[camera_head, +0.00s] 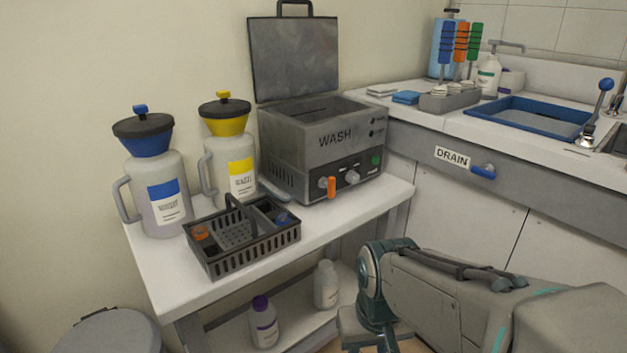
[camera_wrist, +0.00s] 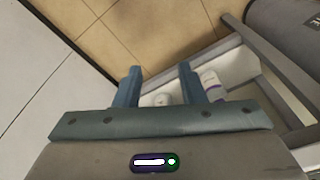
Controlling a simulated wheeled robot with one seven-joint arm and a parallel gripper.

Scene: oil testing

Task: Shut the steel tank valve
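The steel tank (camera_head: 322,143), marked WASH, stands on the white table with its lid raised. An orange lever (camera_head: 331,187) hangs down at its lower front, beside grey knobs (camera_head: 352,177); I take this lever for the valve. My gripper (camera_wrist: 160,82) is open and empty in the wrist view, its two blue-grey fingers apart and pointing down toward the lower shelf. In the head view my arm is at the lower right, below and right of the tank, and the fingertips cannot be made out. The lever is not seen in the wrist view.
A black basket (camera_head: 243,245) and two jugs, blue-topped (camera_head: 157,190) and yellow-topped (camera_head: 229,160), stand left of the tank. Bottles (camera_head: 263,325) stand on the lower shelf. A counter with a blue DRAIN handle (camera_head: 483,171) is at right. A bin (camera_head: 108,335) is at lower left.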

